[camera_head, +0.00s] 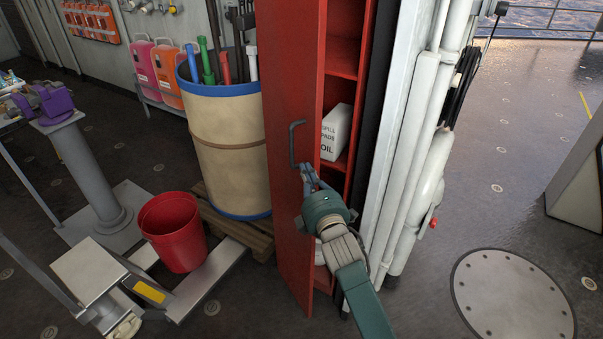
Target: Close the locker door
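The red locker door (290,215) stands open, swung out to the left of the red locker (343,57). A dark handle (292,145) is on the door's face. Shelves show inside the locker, and a white box (336,132) marked for spill pads and oil sits on one of them. My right gripper (306,170) is at the door's free edge side, just below and right of the handle. Its fingers point up toward the door; whether they touch it, and how far apart they are, I cannot tell. My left gripper is not in view.
A tan drum (228,150) with tools stands left of the door on a wooden pallet (235,230). A red bucket (175,235) is in front of it. White pipes (415,150) run right of the locker. Open deck with a round hatch (510,295) lies at right.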

